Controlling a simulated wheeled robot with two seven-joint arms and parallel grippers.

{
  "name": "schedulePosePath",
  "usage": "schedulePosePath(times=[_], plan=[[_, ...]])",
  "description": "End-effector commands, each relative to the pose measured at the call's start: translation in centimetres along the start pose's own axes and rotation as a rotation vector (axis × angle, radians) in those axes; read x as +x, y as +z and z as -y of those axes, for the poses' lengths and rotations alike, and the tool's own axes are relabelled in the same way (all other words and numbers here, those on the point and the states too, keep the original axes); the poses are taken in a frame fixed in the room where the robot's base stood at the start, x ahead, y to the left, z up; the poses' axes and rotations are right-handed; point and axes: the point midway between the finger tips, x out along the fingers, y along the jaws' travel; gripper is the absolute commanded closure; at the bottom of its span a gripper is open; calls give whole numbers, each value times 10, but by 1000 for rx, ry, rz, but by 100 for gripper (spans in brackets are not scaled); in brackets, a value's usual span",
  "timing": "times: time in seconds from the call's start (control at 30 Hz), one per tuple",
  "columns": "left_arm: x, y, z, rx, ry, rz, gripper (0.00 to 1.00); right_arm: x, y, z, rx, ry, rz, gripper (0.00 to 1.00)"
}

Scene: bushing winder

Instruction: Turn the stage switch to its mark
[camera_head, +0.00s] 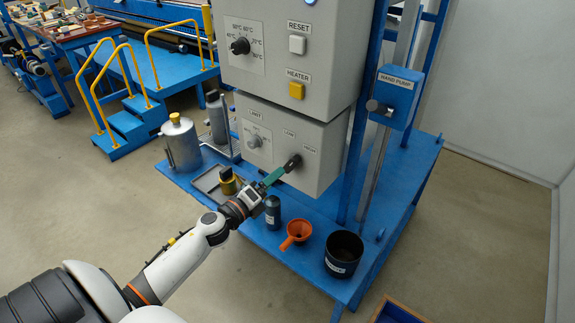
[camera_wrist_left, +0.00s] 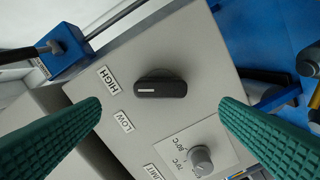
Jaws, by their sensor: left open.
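The stage switch is a black knob (camera_head: 292,163) on the front of the lower grey control box. It also shows in the left wrist view (camera_wrist_left: 160,88), with a white line at its left end. The line points left, between the LOW label (camera_wrist_left: 123,121) and the HIGH label (camera_wrist_left: 108,80); it looks nearer HIGH, but I cannot tell exactly. My left gripper (camera_head: 270,178) is open in front of the switch. In the left wrist view its green fingers (camera_wrist_left: 160,108) stand apart on either side of the knob, with no visible contact. My right gripper is not in view.
A grey temperature dial (camera_wrist_left: 201,160) sits beside the switch; it also shows in the head view (camera_head: 255,142). Below the box, the blue bench (camera_head: 265,238) holds a dark bottle (camera_head: 272,212), an orange funnel (camera_head: 297,232) and a black pot (camera_head: 343,254). A hand pump (camera_head: 393,97) stands right.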

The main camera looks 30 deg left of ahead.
Motion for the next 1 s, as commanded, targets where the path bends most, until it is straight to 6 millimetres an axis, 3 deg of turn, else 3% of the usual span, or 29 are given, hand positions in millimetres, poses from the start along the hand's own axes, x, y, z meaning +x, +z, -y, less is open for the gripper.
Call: schedulePosePath(times=[0.2,0.4,0.8,0.87,1.0], plan=[[46,-1,-2,-4,0,-3,15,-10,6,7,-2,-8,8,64],[72,0,0,-3,-2,-2,15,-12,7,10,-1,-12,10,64],[80,1,1,-3,-2,0,15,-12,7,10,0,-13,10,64],[80,1,1,-3,-2,0,21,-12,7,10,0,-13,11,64],[80,1,1,-4,-2,0,44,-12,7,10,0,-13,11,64]])
